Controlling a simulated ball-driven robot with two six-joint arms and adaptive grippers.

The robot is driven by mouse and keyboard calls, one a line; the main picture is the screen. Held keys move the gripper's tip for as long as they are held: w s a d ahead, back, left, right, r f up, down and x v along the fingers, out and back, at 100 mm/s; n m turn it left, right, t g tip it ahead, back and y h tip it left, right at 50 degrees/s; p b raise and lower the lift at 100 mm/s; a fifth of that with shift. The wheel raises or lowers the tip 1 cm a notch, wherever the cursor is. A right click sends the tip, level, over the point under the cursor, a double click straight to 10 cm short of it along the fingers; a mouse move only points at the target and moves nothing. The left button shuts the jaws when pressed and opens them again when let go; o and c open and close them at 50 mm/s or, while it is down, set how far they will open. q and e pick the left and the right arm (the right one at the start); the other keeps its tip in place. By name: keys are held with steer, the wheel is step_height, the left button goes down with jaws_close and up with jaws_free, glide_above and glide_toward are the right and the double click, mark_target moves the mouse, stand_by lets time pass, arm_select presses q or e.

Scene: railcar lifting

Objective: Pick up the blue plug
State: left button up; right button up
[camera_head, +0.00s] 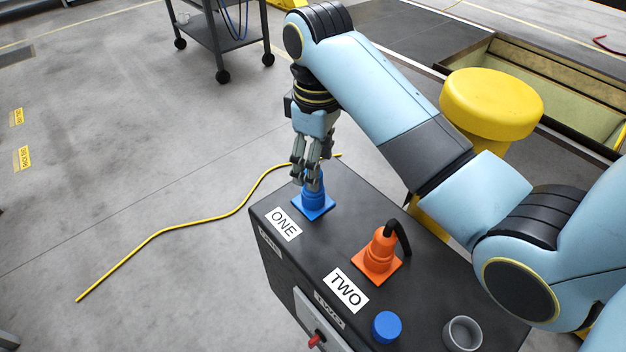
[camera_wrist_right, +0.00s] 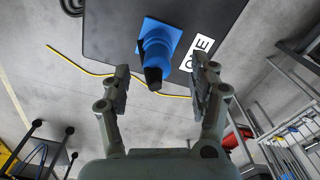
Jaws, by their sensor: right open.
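The blue plug (camera_head: 314,200) stands on the dark box top beside the label ONE. It has a square blue base and a narrowing body. In the right wrist view the blue plug (camera_wrist_right: 158,45) lies between and ahead of the two fingers, with a black tip toward me. My right gripper (camera_head: 307,182) is directly over the plug, its fingers around the upper part. In the wrist view the right gripper (camera_wrist_right: 160,82) is open, with gaps on both sides of the plug. My left gripper is not in view.
An orange plug (camera_head: 380,252) with a black cable stands by the label TWO (camera_head: 345,290). A blue cap (camera_head: 387,327) and a grey cup-shaped socket (camera_head: 463,333) are near the front. A yellow round post (camera_head: 490,105) stands behind my arm. A yellow cable (camera_head: 160,232) lies on the floor.

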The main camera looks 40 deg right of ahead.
mark_target(307, 193)
steer(key=f, duration=0.2)
steer(key=w+f+p, duration=0.1)
steer(key=shift+f, duration=1)
steer(key=c, duration=0.4)
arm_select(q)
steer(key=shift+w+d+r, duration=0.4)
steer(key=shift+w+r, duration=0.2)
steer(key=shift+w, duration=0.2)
arm_select(e)
jaws_close()
